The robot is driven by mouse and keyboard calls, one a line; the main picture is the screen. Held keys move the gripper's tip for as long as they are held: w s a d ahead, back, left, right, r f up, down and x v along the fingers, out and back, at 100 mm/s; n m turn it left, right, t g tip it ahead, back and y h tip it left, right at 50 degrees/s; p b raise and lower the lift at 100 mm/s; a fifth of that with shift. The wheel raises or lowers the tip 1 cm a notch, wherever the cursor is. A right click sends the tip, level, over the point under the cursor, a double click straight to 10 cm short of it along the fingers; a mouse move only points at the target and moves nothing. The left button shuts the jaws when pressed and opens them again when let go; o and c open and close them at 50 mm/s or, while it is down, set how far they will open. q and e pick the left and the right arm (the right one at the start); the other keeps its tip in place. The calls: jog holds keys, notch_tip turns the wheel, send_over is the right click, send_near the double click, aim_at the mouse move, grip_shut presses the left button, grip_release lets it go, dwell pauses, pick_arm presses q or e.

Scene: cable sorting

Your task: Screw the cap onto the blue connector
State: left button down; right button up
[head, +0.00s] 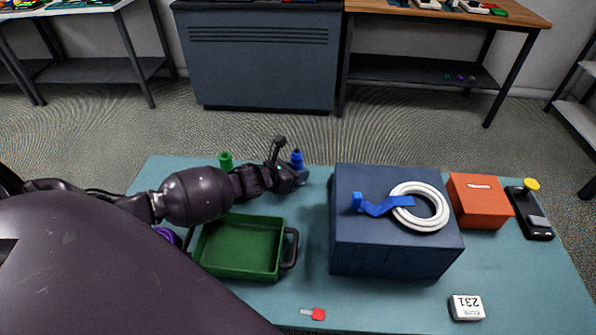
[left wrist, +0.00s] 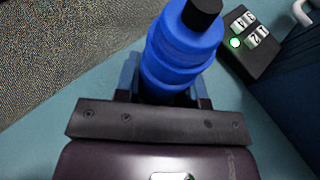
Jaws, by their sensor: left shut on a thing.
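The blue connector (head: 297,158) stands near the back edge of the table. In the left wrist view the blue connector (left wrist: 183,50) is a ribbed blue body with a dark round top. My left gripper (head: 291,178) reaches it from the left and is shut around its lower part, and the left gripper (left wrist: 160,95) hides its base. I cannot tell whether the dark top is the cap or part of the connector. I see no separate cap. My right gripper is not in view.
A green connector (head: 226,161) stands behind my arm. A green tray (head: 285,255) lies in front. A dark blue box (head: 385,250) with a white coiled cable (head: 437,190) stands to the right. A dark box with number dials (left wrist: 250,42) and a green light is close beside the connector.

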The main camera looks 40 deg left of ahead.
pick_arm(q)
jog(key=shift+r, duration=0.15)
jog(key=shift+f, duration=0.2)
jog(key=c, duration=0.7)
grip_release()
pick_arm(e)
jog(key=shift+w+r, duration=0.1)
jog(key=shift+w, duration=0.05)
pick_arm(q)
jog(key=shift+r, duration=0.1)
jog(key=shift+r, duration=0.15)
jog(key=p+v, duration=0.2)
jog(key=v, duration=0.8)
jog(key=shift+s, duration=0.25)
jog(key=shift+s+a+r, duration=0.2)
jog(key=shift+s+r, duration=0.05)
jog(key=shift+s, duration=0.4)
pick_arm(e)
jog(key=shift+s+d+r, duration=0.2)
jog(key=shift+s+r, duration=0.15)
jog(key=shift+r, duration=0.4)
